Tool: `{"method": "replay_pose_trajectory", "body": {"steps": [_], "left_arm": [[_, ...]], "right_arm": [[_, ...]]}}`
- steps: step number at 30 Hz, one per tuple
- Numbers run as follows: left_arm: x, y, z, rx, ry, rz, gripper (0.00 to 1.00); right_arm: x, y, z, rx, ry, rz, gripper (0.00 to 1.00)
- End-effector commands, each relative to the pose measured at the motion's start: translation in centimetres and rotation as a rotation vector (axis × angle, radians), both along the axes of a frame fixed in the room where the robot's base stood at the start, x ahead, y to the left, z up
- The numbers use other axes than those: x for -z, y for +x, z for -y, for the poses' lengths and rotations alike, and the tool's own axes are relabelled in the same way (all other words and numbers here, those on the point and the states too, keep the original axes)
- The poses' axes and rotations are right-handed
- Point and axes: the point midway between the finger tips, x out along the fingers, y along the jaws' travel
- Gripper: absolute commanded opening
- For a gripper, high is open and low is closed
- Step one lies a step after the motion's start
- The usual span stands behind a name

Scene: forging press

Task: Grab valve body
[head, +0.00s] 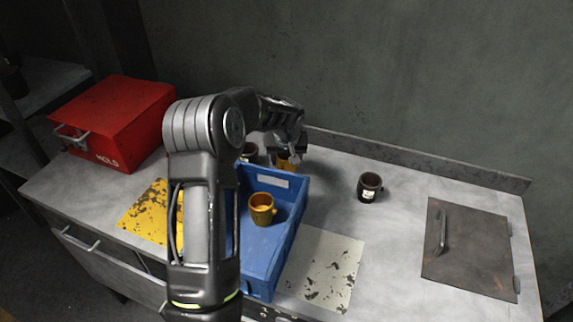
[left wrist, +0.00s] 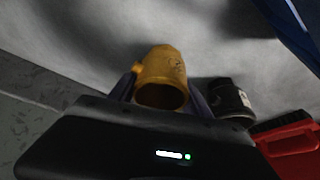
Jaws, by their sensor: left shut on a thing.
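A yellow valve body (left wrist: 163,72), hollow and cup-like, sits between the fingers of my left gripper (left wrist: 162,96) in the left wrist view. In the head view my left gripper (head: 287,150) is at the far side of the blue bin, with the yellow part partly hidden beneath it. The gripper is shut on this part, at or just above the bench; I cannot tell which. Another yellow valve body (head: 262,209) stands inside the blue bin (head: 289,238). A dark valve body (head: 369,188) with a white label stands right of the bin. My right gripper is not in view.
Another dark part (head: 249,152) stands behind the bin and shows beside the gripper in the left wrist view (left wrist: 229,100). A red box (head: 115,120) stands at the left. A metal hatch with a handle (head: 468,248) lies at the right.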

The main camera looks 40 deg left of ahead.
Motion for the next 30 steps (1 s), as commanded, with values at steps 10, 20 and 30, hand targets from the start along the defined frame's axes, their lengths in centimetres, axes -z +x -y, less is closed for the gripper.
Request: {"method": "replay_pose_trajectory", "body": {"steps": [10, 20, 30], "left_arm": [[-1.9, 0.2, 0.0, 0.001, 0.002, 0.005, 0.00], [-8.0, 0.1, 0.0, -0.001, 0.000, 0.006, 0.00], [-10.2, 0.1, 0.0, 0.000, 0.001, 0.002, 0.00]], "right_arm": [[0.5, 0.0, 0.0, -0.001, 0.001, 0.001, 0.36], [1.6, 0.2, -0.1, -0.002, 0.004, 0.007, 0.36], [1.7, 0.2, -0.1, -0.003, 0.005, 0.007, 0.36]]}}
